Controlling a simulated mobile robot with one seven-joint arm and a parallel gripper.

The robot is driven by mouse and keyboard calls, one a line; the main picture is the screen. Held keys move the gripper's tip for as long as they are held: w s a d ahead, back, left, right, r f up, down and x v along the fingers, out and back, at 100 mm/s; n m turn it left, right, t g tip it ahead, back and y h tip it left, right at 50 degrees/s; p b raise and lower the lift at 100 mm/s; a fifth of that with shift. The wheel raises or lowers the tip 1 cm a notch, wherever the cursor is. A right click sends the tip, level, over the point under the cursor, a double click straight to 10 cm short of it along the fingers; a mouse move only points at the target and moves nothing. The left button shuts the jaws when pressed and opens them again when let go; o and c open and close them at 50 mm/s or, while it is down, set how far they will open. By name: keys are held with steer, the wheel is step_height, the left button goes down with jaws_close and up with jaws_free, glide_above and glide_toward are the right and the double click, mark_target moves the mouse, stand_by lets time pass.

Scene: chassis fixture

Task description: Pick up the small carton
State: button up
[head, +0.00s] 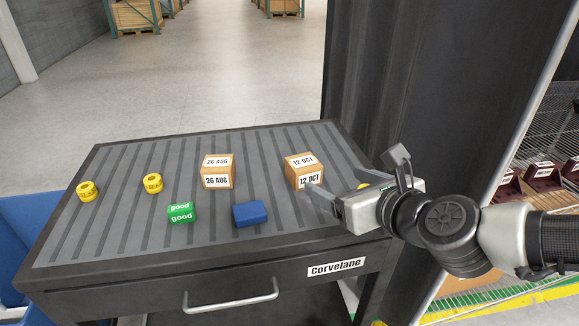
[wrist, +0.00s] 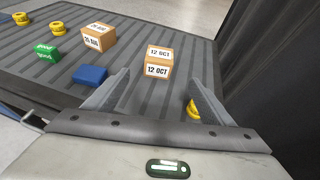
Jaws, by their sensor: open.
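Two small tan cartons with white date labels stand on the ribbed grey table top. One carton reads 12 OCT (head: 303,169) and also shows in the wrist view (wrist: 158,62). The other carton reads 26 AUG (head: 217,171) and stands to its left, also in the wrist view (wrist: 98,37). They look similar in size. My gripper (head: 334,181) is open and empty, at the near right side of the 12 OCT carton. In the wrist view this carton is beyond the fingertips (wrist: 159,78), roughly centred between them. Whether a finger touches it I cannot tell.
A green block marked good (head: 181,213) and a blue block (head: 250,214) lie at the front. Two yellow ring-like pieces (head: 87,191) (head: 153,183) are at left. A third yellow piece (wrist: 193,109) is by my right finger. A dark panel (head: 400,80) rises behind the right side.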

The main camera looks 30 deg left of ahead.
steer(key=p, duration=0.8)
glide_toward(303, 166)
steer(key=shift+w+f, duration=0.5)
steer(key=shift+f, duration=0.25)
steer(key=b+x, duration=0.3)
steer(key=x, duration=0.1)
steer(key=shift+w+a, duration=0.2)
steer(key=shift+w, duration=0.05)
steer(key=shift+w+a+f, duration=0.1)
steer(key=shift+w+a, duration=0.3)
steer(key=shift+a, duration=0.05)
steer(key=b+x, duration=0.3)
steer(key=x, duration=0.1)
steer(key=shift+a+f, duration=0.1)
steer(key=shift+f, duration=0.1)
steer(key=shift+w+a, duration=0.3)
steer(key=c, duration=1.4)
